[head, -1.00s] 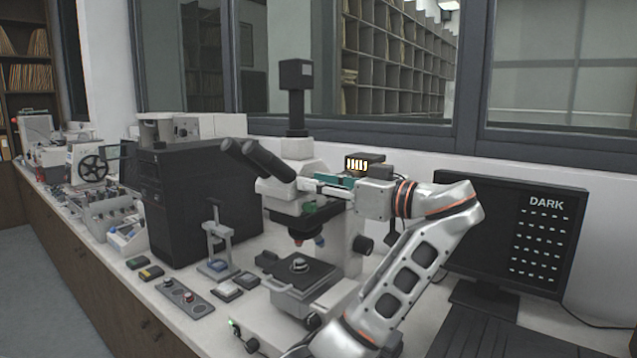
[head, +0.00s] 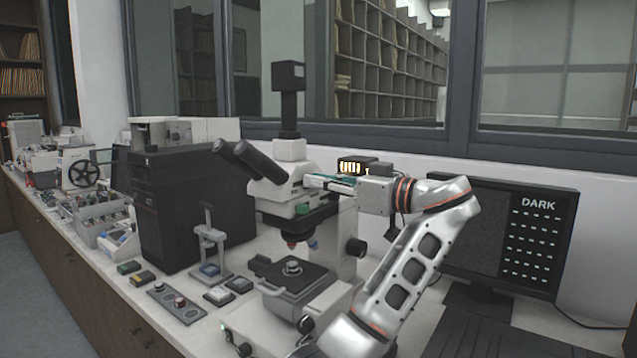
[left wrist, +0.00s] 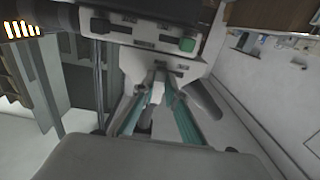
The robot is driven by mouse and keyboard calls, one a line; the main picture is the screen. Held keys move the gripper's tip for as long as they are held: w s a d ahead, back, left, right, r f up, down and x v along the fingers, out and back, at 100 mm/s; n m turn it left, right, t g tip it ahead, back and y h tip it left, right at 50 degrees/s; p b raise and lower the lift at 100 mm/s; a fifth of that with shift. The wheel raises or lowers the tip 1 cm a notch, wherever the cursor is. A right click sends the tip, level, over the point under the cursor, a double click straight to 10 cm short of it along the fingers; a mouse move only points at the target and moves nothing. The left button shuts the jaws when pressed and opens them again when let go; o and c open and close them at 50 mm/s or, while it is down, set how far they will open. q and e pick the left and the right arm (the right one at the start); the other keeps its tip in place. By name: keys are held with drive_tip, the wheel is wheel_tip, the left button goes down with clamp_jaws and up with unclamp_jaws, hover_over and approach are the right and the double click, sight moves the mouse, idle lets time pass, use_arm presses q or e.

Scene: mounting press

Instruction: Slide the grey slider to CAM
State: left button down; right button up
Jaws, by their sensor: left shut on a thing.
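My left gripper (head: 331,183), with teal fingers, is at the right side of the white microscope (head: 293,190), just below its eyepieces' level. In the left wrist view the two teal fingers (left wrist: 160,78) close in on a small pale grey piece at the microscope head (left wrist: 150,25). This piece appears to be the grey slider (left wrist: 157,92); its ends are hidden by the fingers. The gripper is shut on it. The CAM mark cannot be read, so the slider's position along its travel cannot be told. My right gripper is not in view.
A green button (head: 302,208) is on the microscope head near the gripper. A small box with lit yellow bars (head: 355,167) stands behind the gripper. A monitor reading DARK (head: 512,235) is at the right. A black computer tower (head: 180,205) stands at the left.

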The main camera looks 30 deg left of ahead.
use_arm(q)
drive_tip(key=c, duration=2)
unclamp_jaws()
drive_tip(key=shift+w+r, duration=0.1)
drive_tip(key=shift+w, duration=0.05)
drive_tip(key=shift+c, duration=0.2)
drive_tip(key=d, duration=0.7)
drive_tip(key=shift+s+d, duration=0.25)
